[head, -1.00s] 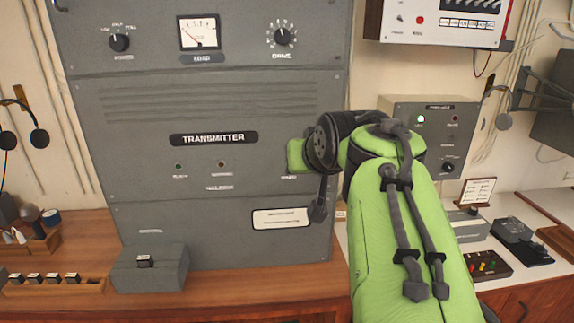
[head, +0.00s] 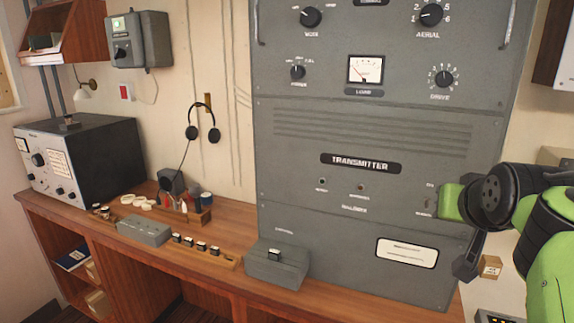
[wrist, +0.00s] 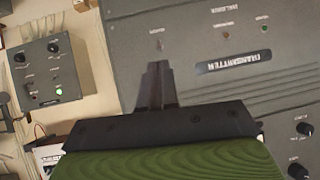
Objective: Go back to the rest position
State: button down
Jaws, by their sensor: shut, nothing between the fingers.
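My gripper (head: 464,268) is at the right in the head view, a dark piece hanging downward below my green and black arm. It is in front of the lower right part of the grey transmitter cabinet, right of its white label plate. In the wrist view the gripper's dark fingers (wrist: 159,84) are pressed together with nothing between them. Beyond them is the transmitter panel (wrist: 200,22), upside down, with a small switch just past the tips. I see no contact between gripper and panel.
The transmitter (head: 300,125) stands on the wooden desk (head: 340,300). A small wooden block (head: 490,267) shows just right of my gripper. A grey box (head: 276,265), a rack of stamps (head: 205,252) and a radio set (head: 85,160) are to the left. A wall panel (wrist: 45,70) shows in the wrist view.

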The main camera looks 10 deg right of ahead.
jog(key=s+a+f+n+g+y, duration=0.2)
jog(key=s+a+f+n, duration=0.1)
jog(key=s+a+f, duration=0.5)
jog(key=s+a+f+n+g+y, duration=0.2)
jog(key=s+a+f, duration=0.6)
jog(key=a, duration=0.5)
notch_tip(320, 180, down, 2)
jog(key=shift+s+a+f+n+y, duration=0.15)
jog(key=shift+a+f+n+y, duration=0.1)
jog(key=shift+a+n+y, duration=0.25)
